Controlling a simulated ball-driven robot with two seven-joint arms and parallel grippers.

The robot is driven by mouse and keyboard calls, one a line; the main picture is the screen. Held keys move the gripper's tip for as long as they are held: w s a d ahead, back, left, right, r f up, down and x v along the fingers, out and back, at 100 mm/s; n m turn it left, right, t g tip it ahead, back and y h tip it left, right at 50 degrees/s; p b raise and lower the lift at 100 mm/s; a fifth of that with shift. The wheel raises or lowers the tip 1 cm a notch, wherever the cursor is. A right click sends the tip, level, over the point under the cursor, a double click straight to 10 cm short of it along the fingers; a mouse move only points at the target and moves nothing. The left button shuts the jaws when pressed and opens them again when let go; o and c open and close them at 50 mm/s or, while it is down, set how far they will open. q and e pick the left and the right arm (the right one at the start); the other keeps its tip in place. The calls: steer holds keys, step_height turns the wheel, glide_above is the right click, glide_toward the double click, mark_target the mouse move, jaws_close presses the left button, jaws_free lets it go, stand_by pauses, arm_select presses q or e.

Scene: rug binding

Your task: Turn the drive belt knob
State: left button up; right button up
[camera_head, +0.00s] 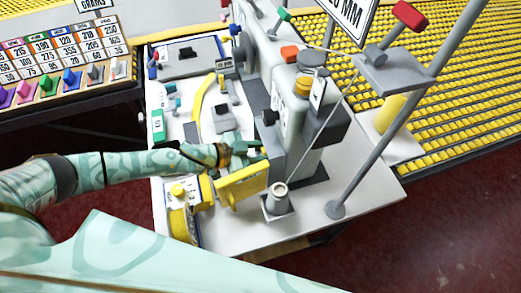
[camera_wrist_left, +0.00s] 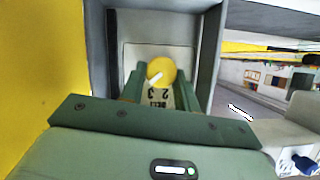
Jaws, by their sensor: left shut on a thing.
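The drive belt knob (camera_wrist_left: 161,70) is a round yellow knob with a white pointer mark, seen in the left wrist view. It sits in front of a pale panel inside a grey frame. A label (camera_wrist_left: 158,97) reading "BELT" with numbers lies just below it and is partly covered. My left gripper (camera_wrist_left: 160,82) has its two green fingers on either side of the knob, shut on it. In the head view my left gripper (camera_head: 252,149) reaches against the grey sewing machine (camera_head: 296,110), and the knob is hidden there. My right gripper is not in view.
A yellow plate (camera_head: 241,185) stands close to the gripper. A grey thread cone holder (camera_head: 279,201) and a slanting post (camera_head: 375,140) stand on the white table (camera_head: 310,215). A rack of coloured blocks (camera_head: 62,84) is at the left. A yellow roller bed (camera_head: 455,110) lies beyond.

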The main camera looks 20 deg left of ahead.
arm_select(q)
steer(key=shift+s+d+m, duration=0.1)
steer(key=shift+m, duration=0.2)
steer(key=shift+t+y, duration=0.3)
steer(key=o, duration=1)
steer(key=p+v, duration=0.2)
steer(key=v, duration=1.4)
steer(key=shift+a, duration=0.3)
